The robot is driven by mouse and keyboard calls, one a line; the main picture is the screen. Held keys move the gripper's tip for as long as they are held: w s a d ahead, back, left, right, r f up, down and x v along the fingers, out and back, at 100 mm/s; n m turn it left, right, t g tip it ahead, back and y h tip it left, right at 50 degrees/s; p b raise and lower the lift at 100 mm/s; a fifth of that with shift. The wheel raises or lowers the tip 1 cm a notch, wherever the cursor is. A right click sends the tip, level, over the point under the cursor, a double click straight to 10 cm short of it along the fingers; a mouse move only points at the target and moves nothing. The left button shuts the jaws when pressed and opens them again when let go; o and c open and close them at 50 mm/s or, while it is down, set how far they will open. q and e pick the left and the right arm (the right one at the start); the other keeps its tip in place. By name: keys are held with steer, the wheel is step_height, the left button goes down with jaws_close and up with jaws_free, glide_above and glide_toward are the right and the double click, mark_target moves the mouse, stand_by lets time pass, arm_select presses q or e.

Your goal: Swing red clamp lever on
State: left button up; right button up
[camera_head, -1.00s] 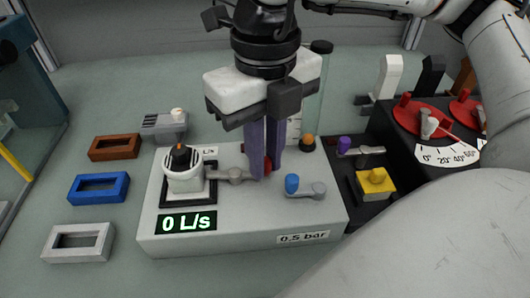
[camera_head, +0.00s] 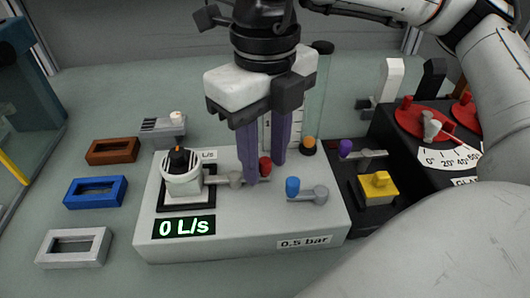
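The red clamp lever (camera_head: 265,167) is a grey arm with a red knob on the white module (camera_head: 240,245). It runs to the right from its grey pivot, which sits beside the white dial with the black top (camera_head: 181,176). My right gripper (camera_head: 265,174) points down from above with its two purple fingers spread. The red knob shows between the fingers, with a visible gap on its right side. Whether the left finger touches the knob I cannot tell. The display (camera_head: 184,227) reads 0 L/s. My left gripper is not in view.
A blue-knobbed lever (camera_head: 292,187) sits just right of the red one. Farther right are a purple-knobbed lever (camera_head: 345,148), a yellow block (camera_head: 377,187) and a red-dial panel (camera_head: 430,125). Brown (camera_head: 113,151), blue (camera_head: 96,191) and white (camera_head: 74,247) frames lie at left.

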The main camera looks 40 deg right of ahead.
steer(key=shift+r, duration=0.1)
step_height(320, 180, up, 10)
steer(key=shift+p, duration=0.35)
stand_by(0.5)
